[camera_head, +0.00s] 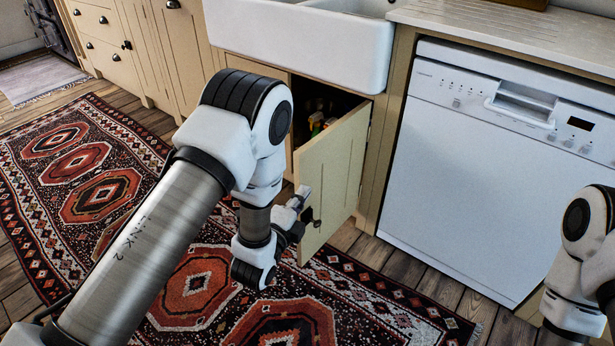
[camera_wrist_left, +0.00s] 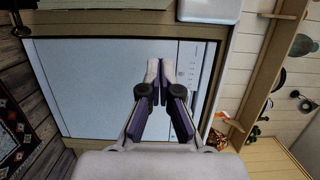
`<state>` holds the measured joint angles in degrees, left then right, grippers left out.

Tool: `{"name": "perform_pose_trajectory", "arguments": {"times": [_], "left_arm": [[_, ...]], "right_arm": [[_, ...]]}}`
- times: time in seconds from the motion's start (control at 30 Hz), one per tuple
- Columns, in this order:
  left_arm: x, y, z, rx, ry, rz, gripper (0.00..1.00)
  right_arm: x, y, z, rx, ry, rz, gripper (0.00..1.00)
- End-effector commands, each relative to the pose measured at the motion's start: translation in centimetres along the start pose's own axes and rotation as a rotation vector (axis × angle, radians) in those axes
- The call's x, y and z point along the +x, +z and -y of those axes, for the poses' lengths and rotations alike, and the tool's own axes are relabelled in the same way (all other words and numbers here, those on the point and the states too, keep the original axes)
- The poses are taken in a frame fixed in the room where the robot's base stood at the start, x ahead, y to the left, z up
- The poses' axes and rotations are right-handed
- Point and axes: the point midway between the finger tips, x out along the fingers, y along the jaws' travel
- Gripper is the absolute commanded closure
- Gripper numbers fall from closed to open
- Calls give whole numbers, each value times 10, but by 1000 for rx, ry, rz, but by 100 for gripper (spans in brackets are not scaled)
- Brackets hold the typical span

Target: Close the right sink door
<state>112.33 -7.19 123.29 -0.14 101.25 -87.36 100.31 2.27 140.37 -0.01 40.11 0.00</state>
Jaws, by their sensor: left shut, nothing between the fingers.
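The right sink door (camera_head: 342,172) is a cream panel below the white sink. It stands open, swung out from its right side, and shows its dark knob (camera_head: 317,222) near the free edge. My left gripper (camera_head: 302,194) is shut and empty beside the free edge, close to the knob; I cannot tell whether it touches the door. In the left wrist view its fingers (camera_wrist_left: 166,70) are together with nothing between them. I cannot clearly make out the door there. My right gripper is out of view; only part of my right arm shows at the right edge.
The white sink (camera_head: 305,45) overhangs the dark open cabinet, where several bottles (camera_head: 318,118) stand. A white dishwasher (camera_head: 480,170) is right of the door and fills the middle of the left wrist view (camera_wrist_left: 100,85). A patterned rug (camera_head: 75,200) covers the floor.

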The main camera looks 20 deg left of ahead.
Motion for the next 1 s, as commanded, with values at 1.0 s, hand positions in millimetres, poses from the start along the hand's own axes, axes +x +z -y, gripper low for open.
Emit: {"name": "perform_pose_trajectory", "arguments": {"times": [1.0], "left_arm": [[100, 39, 0, -1, 2, 0, 100]], "right_arm": [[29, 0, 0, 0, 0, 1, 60]]}}
